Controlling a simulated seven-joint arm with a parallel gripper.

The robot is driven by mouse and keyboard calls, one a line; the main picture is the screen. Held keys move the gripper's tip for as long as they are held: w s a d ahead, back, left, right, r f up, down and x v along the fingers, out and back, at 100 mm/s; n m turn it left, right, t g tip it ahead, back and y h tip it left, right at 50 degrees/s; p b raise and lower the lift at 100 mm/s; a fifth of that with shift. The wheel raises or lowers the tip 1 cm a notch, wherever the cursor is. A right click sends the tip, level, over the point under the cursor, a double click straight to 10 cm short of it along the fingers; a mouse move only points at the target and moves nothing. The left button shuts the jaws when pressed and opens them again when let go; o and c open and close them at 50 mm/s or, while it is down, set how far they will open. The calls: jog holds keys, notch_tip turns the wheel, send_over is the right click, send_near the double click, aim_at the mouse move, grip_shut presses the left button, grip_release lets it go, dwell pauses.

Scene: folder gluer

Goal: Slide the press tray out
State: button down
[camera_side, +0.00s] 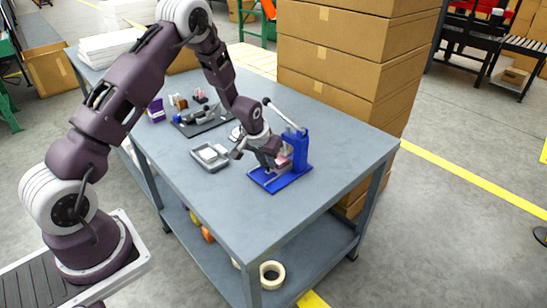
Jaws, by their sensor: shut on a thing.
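The blue press (299,145) stands near the right edge of the grey table, on a flat blue base (290,181), with a pale lever raised toward the upper left. My gripper (268,167) is at the front left of the press, low over the base, its fingers pointing down. It is shut on the press tray, which is mostly hidden by the fingers. A small pinkish part (284,160) shows between the gripper and the press column. How far the tray sits out of the press is too small to tell.
A grey tray with white pieces (210,157) lies left of the press. A black mat with tools (201,119) and a purple holder (155,110) are farther back. Stacked cardboard boxes (345,55) stand behind the table. The table's front (250,215) is clear.

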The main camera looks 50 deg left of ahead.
jog(key=s, duration=0.6)
jog(key=shift+s, duration=0.1)
jog(key=c, duration=1.3)
grip_release()
jog(key=v, duration=0.7)
